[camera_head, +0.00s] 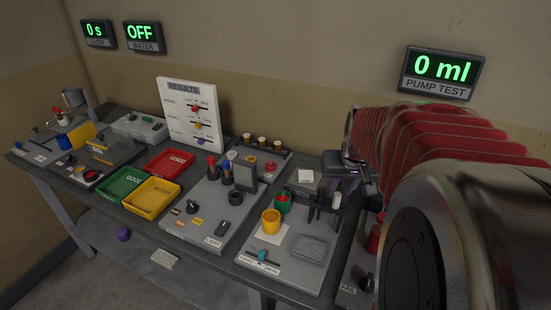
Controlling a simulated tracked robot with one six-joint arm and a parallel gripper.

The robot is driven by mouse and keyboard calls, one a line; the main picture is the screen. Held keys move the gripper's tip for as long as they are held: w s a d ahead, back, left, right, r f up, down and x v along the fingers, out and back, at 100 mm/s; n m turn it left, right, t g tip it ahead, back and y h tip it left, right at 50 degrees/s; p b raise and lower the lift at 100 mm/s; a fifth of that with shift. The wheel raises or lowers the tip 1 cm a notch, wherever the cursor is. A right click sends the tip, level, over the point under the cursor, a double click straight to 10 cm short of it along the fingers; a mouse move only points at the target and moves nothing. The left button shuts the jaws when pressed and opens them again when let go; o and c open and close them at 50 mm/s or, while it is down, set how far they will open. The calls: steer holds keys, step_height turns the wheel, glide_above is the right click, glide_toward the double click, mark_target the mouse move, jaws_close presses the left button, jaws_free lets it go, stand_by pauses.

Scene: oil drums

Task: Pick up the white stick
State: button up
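A small white upright piece (336,201) shows at the right part of the table, beside dark upright parts; it may be the white stick, but it is too small to be sure. My arm comes in from the right, large and close, with red bellows and a metal housing. My gripper (340,168) seems to be the dark grey part at the arm's far end, above the right of the table. Its fingers cannot be told apart from the dark parts below, so its opening and any contact are unclear.
The long grey table holds a yellow cup (271,221), a green cup (283,203), a grey pad (310,249), and red (168,163), green (120,184) and yellow (151,198) trays. A white results board (190,115) stands at the back. My arm hides the table's right end.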

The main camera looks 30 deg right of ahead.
mark_target(338, 195)
steer(key=shift+x, duration=2.6)
steer(key=shift+s+a+f, duration=0.1)
steer(key=shift+s, duration=0.15)
jaws_close()
